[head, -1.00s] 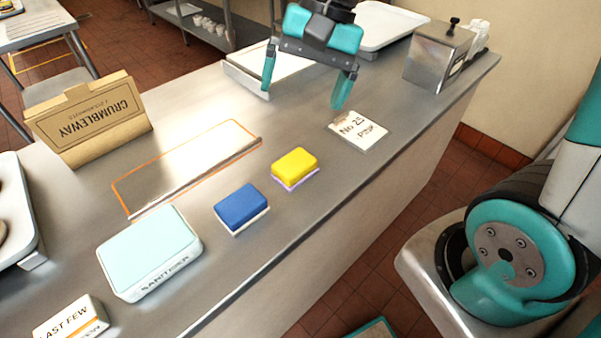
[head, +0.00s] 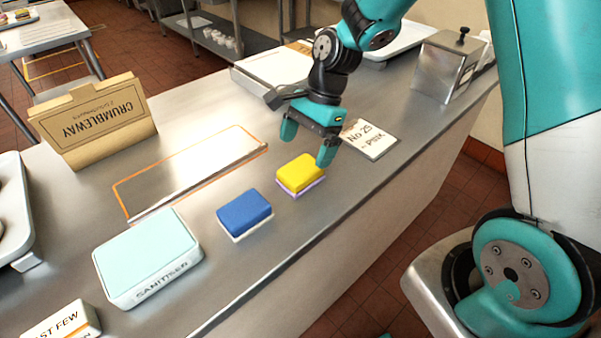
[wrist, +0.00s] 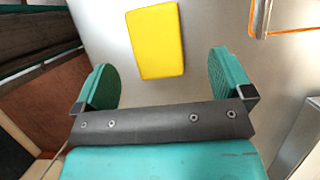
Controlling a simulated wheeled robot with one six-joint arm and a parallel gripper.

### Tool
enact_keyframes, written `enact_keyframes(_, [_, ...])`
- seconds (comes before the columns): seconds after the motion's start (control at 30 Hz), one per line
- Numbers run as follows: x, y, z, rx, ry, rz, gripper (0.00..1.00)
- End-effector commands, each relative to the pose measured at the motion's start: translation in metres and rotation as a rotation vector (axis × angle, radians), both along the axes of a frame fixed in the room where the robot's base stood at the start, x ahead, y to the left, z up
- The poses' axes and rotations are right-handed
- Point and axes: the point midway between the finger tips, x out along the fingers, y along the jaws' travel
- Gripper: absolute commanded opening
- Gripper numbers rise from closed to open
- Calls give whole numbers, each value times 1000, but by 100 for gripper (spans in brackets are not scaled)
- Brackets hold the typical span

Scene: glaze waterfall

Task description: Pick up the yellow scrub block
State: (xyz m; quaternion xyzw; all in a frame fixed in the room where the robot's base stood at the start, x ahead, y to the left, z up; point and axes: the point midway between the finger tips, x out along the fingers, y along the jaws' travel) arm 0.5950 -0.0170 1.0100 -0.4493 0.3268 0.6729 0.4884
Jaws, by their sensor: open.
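The yellow scrub block (head: 301,171) lies flat on the steel counter, with a pale purple layer under its yellow top. In the wrist view the yellow block (wrist: 155,41) sits ahead of the fingertips and roughly between their lines, slightly tilted. My gripper (head: 308,146) is open and empty. In the head view it is just behind and above the block. In the wrist view its two teal fingers (wrist: 165,78) are spread wider than the block, and neither touches it.
A blue scrub block (head: 245,213) lies left of the yellow one, then a pale sanitiser box (head: 148,254). A "No 25 pink" card (head: 369,139) lies right of my gripper. An orange-outlined area (head: 190,172) is clear. The counter's front edge is close to the yellow block.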

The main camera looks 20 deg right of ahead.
Motion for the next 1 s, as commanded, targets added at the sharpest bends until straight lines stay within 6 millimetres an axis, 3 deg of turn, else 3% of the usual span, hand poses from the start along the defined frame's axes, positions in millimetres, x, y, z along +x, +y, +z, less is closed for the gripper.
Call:
enact_keyframes(0.17, [-3, 4, -11, 0, 3, 1, 98])
enact_keyframes(0.5, [-11, 16, -53, 0, 3, 2, 98])
enact_keyframes(0.73, [-11, 17, -55, 0, -1, 1, 98])
enact_keyframes(0.77, [-11, 17, -55, 0, -1, 1, 96])
enact_keyframes(1.0, [-11, 16, -55, 0, -1, 1, 44])
